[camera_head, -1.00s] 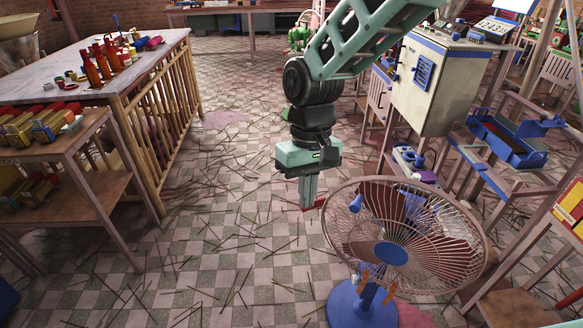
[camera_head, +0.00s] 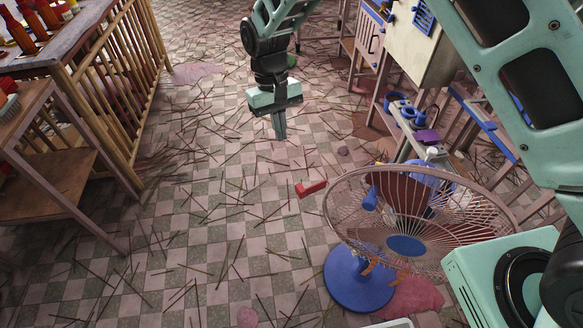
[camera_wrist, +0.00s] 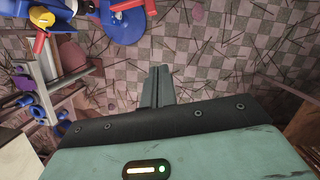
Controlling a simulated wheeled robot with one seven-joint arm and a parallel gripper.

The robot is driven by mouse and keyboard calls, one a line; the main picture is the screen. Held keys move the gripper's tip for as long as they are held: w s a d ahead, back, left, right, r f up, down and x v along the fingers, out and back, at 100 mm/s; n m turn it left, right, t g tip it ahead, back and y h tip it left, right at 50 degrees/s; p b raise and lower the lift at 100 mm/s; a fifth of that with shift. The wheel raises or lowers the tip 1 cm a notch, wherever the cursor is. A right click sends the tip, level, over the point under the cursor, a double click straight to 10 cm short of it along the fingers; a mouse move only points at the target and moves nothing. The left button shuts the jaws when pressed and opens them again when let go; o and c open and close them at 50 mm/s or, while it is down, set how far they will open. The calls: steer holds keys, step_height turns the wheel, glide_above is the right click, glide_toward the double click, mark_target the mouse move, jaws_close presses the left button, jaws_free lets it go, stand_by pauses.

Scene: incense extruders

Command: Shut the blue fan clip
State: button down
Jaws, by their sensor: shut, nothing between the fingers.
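The standing fan has a round wire cage (camera_head: 460,178), a blue hub (camera_head: 405,246) and a blue base (camera_head: 358,280). A blue clip (camera_head: 370,198) sticks out on the left part of the cage; I cannot tell its exact angle. Orange clips (camera_head: 369,266) show at the cage's lower edge. My gripper (camera_head: 279,134) is shut and empty, pointing down above the floor, to the left of and beyond the fan, apart from it. In the wrist view the shut fingers (camera_wrist: 159,76) show over the tiles, and the fan's blue base (camera_wrist: 123,22) shows at the upper left.
Thin sticks litter the tiles. A wooden table (camera_head: 60,60) and a shelf (camera_head: 60,170) stand at the left. A rack with blue spools (camera_head: 405,110) stands behind the fan.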

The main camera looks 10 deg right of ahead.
mark_target(297, 190)
steer(key=s+d+f+p, duration=0.2)
steer(key=s+f, duration=0.4)
steer(key=f, duration=0.3)
steer(key=shift+f, duration=0.35)
steer(key=shift+s+a+n, duration=0.1)
steer(key=shift+s+n, duration=0.5)
steer(key=shift+n, duration=0.1)
steer(key=s+n, duration=0.2)
steer(key=s+n+t+h+p, duration=0.1)
steer(key=s+n, duration=0.1)
steer(key=n, duration=0.1)
steer(key=shift+n, duration=0.3)
steer(key=shift+w, duration=0.15)
steer(key=shift+d, duration=0.2)
